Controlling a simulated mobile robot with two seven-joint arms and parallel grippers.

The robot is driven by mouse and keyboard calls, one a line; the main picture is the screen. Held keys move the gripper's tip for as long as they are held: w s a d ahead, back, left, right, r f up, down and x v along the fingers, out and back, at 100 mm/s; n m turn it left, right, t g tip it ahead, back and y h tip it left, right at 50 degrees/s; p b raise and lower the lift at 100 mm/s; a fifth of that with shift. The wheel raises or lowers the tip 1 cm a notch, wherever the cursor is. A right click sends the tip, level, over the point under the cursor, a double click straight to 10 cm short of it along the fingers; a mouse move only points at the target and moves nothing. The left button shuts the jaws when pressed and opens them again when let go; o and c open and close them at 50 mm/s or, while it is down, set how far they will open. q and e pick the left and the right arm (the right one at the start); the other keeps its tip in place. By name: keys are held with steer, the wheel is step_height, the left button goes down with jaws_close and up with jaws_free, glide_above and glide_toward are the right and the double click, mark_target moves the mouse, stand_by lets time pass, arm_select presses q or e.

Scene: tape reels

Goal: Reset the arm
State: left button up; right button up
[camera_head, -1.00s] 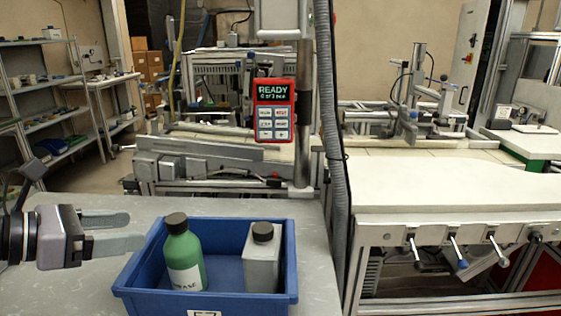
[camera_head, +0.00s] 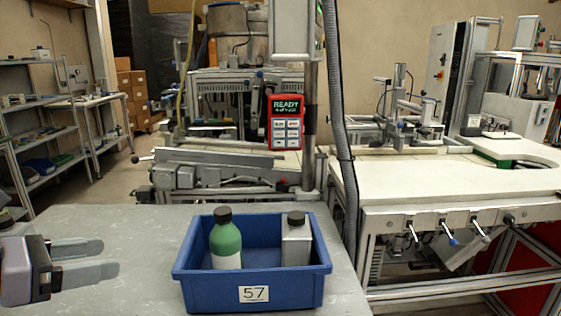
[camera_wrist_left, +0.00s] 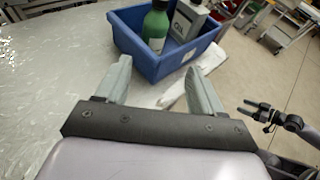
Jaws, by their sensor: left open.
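My left gripper (camera_head: 111,257) is at the lower left of the head view, over the grey table (camera_head: 110,225). It is open and empty, its two fingers pointing right toward the blue bin (camera_head: 203,291) and apart from it. In the left wrist view the open fingers (camera_wrist_left: 157,85) point toward the bin (camera_wrist_left: 165,66). The bin holds a green bottle with a black cap (camera_head: 226,245) and a grey container with a dark cap (camera_head: 297,245), both upright. My right gripper is not in the head view; an arm with a gripper (camera_wrist_left: 262,112) shows small at the right of the left wrist view.
A red control box (camera_head: 286,120) reading READY hangs on a post behind the table. A white workbench (camera_head: 450,190) with several levers stands to the right. Shelves (camera_head: 40,135) stand at the far left. The table between gripper and bin is clear.

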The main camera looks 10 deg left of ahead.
arm_select(q)
steer(key=d+r+n+t+h, duration=0.3)
steer(key=d+n+t+h, duration=0.1)
steer(key=d+n, duration=0.1)
steer(key=w+a+f+n+t+y, duration=0.1)
steer(key=a+n+t+y, duration=0.2)
steer(key=n+y, duration=0.5)
steer(key=a+f+n+t+y, duration=0.25)
steer(key=a+n+y, duration=0.2)
steer(key=n, duration=0.85)
steer(key=s+f+n+g+y, duration=0.3)
steer(key=f+n+g+y, duration=0.35)
steer(key=f+n, duration=0.65)
steer(key=s+d+f+n+g+h, duration=0.1)
steer(key=s+d+f+g+h, duration=0.7)
steer(key=s+d+f+g, duration=0.45)
steer(key=w+d+f+t+h+p, duration=0.1)
steer(key=w+d+f+t+p, duration=0.3)
steer(key=f+t, duration=0.3)
steer(key=shift+w+d+t+h+p, duration=0.15)
steer(key=shift+w+t+h+p, duration=0.35)
steer(key=shift+w, duration=0.3)
arm_select(e)
steer(key=shift+w+d+r, duration=0.15)
steer(key=shift+r, duration=1.1)
steer(key=shift+w+d+r, duration=0.1)
steer(key=shift+w+r, duration=0.05)
steer(key=shift+r, duration=1.05)
